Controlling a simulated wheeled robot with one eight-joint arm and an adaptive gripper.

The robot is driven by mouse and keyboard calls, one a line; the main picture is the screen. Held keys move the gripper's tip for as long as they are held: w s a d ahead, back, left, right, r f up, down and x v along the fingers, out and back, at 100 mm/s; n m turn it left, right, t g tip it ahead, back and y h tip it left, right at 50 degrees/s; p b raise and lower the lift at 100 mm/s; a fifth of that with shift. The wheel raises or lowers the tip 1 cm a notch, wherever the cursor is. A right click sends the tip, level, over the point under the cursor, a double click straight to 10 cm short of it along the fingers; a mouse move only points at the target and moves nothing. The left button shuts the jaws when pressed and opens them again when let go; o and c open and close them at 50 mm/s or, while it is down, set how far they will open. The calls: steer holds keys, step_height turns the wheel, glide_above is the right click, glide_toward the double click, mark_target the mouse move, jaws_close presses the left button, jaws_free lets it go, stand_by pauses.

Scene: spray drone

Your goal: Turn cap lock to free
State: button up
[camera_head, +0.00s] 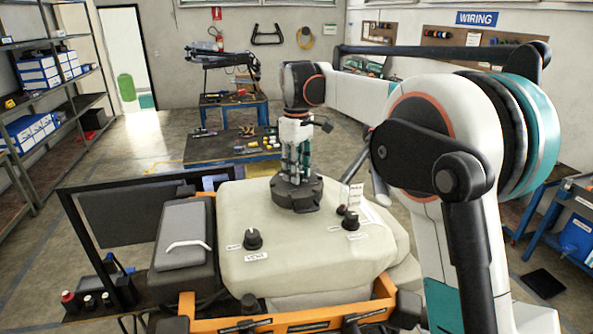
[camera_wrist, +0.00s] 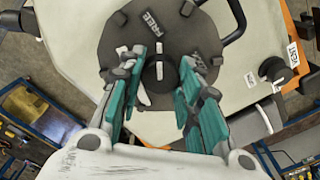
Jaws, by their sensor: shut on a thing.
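The dark round cap (camera_head: 283,190) sits on top of the pale tank. It also fills the upper middle of the wrist view (camera_wrist: 122,28). A "FREE" label (camera_wrist: 152,22) is on its upper face, and white marks lie near its centre. A second label (camera_wrist: 206,56) on the right side is too small to read. My gripper (camera_head: 296,172) points straight down at the cap. In the wrist view its teal-backed fingers (camera_wrist: 162,68) stand on both sides of the cap's central lock knob (camera_wrist: 159,55) and are shut on it. The fingers partly hide the knob and the cap's lower part.
The pale tank (camera_head: 270,270) carries black knobs, one labelled "VENT" (camera_head: 253,239) and another (camera_head: 351,220) at the right. A small white tag (camera_head: 356,196) stands near the cap. A dark frame (camera_head: 90,240) is at left. A workbench (camera_head: 225,150) stands behind.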

stand_by(0.3)
steer(key=o, duration=1)
steer(key=shift+o, duration=0.2)
step_height(320, 180, up, 12)
stand_by(0.3)
